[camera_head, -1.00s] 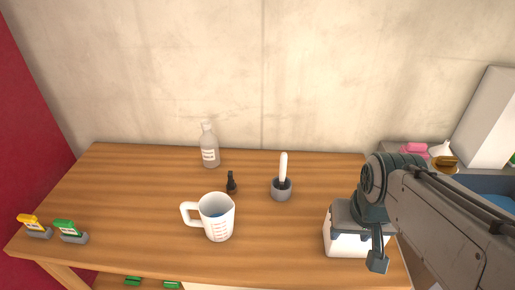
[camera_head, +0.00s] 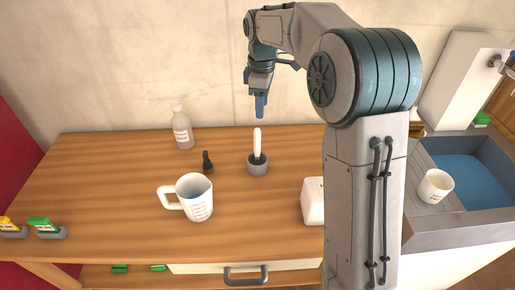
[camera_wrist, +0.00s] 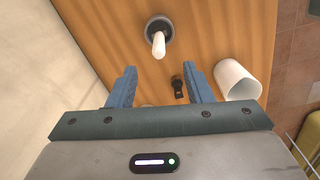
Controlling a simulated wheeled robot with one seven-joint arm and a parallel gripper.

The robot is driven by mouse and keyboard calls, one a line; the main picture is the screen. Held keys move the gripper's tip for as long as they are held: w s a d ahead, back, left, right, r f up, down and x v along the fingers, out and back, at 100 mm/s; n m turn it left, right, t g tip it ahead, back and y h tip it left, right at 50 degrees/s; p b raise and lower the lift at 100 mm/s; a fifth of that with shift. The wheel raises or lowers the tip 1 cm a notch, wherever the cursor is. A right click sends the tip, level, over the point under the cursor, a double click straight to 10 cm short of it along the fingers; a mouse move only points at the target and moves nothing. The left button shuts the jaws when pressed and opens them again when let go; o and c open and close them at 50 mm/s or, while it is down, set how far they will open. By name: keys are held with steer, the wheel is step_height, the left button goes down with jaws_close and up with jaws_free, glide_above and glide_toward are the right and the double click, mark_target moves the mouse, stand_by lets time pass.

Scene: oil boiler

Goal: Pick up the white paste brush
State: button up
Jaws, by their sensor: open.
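The white paste brush (camera_head: 257,142) stands upright in a small grey round holder (camera_head: 257,169) on the wooden table. My gripper (camera_head: 261,106) is above the brush, with a gap between its fingertips and the brush's white handle. In the wrist view my gripper (camera_wrist: 158,87) has its two blue fingers apart with nothing between them. The brush also shows there (camera_wrist: 158,42), ahead of the fingertips near the top, with the dark holder (camera_wrist: 160,26) around its base.
A white measuring jug (camera_head: 193,198) with blue liquid, a small dark bottle (camera_head: 208,163) and a grey labelled bottle (camera_head: 182,130) stand left of the brush. A white box (camera_head: 313,202) is to its right. A sink (camera_head: 470,180) and white cup (camera_head: 435,186) are further right.

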mark_target(257, 139)
steer(key=shift+w+a+f, duration=0.15)
steer(key=shift+w+f, duration=0.05)
steer(key=shift+w, duration=0.1)
step_height(257, 139, down, 8)
steer(key=shift+a+f, duration=0.1)
steer(key=shift+f, duration=0.1)
steer(key=f, duration=0.4)
steer(key=shift+a+f+p, duration=0.1)
steer(key=shift+a+p, duration=0.2)
steer(key=shift+a, duration=0.05)
steer(key=shift+f, duration=0.55)
jaws_close()
